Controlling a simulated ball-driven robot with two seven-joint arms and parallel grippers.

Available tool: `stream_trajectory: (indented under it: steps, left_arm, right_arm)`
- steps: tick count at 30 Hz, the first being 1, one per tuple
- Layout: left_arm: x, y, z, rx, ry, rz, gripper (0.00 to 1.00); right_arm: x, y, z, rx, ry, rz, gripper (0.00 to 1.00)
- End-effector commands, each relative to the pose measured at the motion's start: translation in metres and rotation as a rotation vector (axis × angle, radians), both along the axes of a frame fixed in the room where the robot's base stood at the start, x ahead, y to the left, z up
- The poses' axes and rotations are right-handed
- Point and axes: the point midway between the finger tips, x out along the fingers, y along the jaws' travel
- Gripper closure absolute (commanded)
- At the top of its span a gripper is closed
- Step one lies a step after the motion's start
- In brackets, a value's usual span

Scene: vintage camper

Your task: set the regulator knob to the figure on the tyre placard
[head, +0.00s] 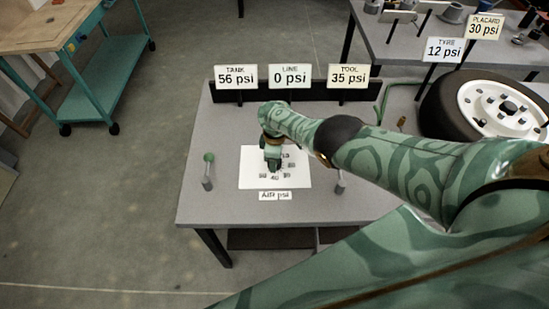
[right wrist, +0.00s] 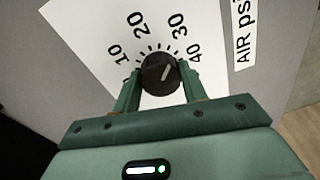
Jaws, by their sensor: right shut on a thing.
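The black regulator knob (right wrist: 160,73) sits on a white dial sheet (right wrist: 85,25) with figures 10 to 40 showing in the right wrist view. My right gripper (right wrist: 157,88) is shut on the knob, one finger on each side. The knob's pale mark points up and right, between 30 and 40, seemingly nearer 30. In the head view my right gripper (head: 272,164) hides the knob above the sheet (head: 250,178). The placard sign (head: 484,27) reads 30 psi. The tyre sign (head: 443,50) reads 12 psi. My left gripper is out of view.
Signs read tank 56 psi (head: 236,77), line 0 psi (head: 290,75) and tool 35 psi (head: 349,77). A green-topped lever (head: 208,170) stands left of the sheet on the grey bench (head: 225,125). A tyre (head: 450,108) lies at right. A teal cart (head: 100,75) stands far left.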

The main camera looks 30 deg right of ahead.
Motion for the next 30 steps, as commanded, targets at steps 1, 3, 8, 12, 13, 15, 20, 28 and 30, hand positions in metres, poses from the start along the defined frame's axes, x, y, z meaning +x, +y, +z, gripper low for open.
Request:
stream_trajectory:
  steps: [1, 3, 8, 12, 13, 15, 20, 28, 30]
  left_arm:
    - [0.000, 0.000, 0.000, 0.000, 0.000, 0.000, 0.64]
    - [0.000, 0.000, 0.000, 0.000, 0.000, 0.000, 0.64]
    - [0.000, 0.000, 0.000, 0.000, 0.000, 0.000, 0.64]
    - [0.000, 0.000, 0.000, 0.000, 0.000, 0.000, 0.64]
    - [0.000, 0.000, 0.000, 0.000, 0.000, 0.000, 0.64]
    - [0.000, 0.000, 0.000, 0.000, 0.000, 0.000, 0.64]
    - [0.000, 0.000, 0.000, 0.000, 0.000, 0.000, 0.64]
    - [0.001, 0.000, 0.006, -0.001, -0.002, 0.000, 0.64]
    - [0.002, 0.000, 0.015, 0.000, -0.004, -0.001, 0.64]
  right_arm:
    - [0.000, -0.001, 0.000, 0.000, 0.000, -0.006, 0.80]
    - [0.000, 0.000, 0.000, 0.000, 0.000, -0.012, 0.80]
    - [0.000, 0.000, 0.000, 0.000, 0.000, -0.016, 0.80]
    - [0.000, 0.000, 0.000, 0.000, -0.001, -0.015, 0.80]
    - [0.000, 0.000, 0.000, 0.000, 0.000, -0.015, 0.80]
    - [0.000, 0.000, 0.000, 0.000, -0.001, -0.014, 0.52]
    - [0.000, 0.000, 0.000, 0.000, 0.000, -0.014, 0.36]
    - [0.001, 0.000, 0.007, 0.000, -0.002, -0.014, 0.36]
    - [0.001, 0.000, 0.018, 0.001, -0.002, -0.014, 0.36]
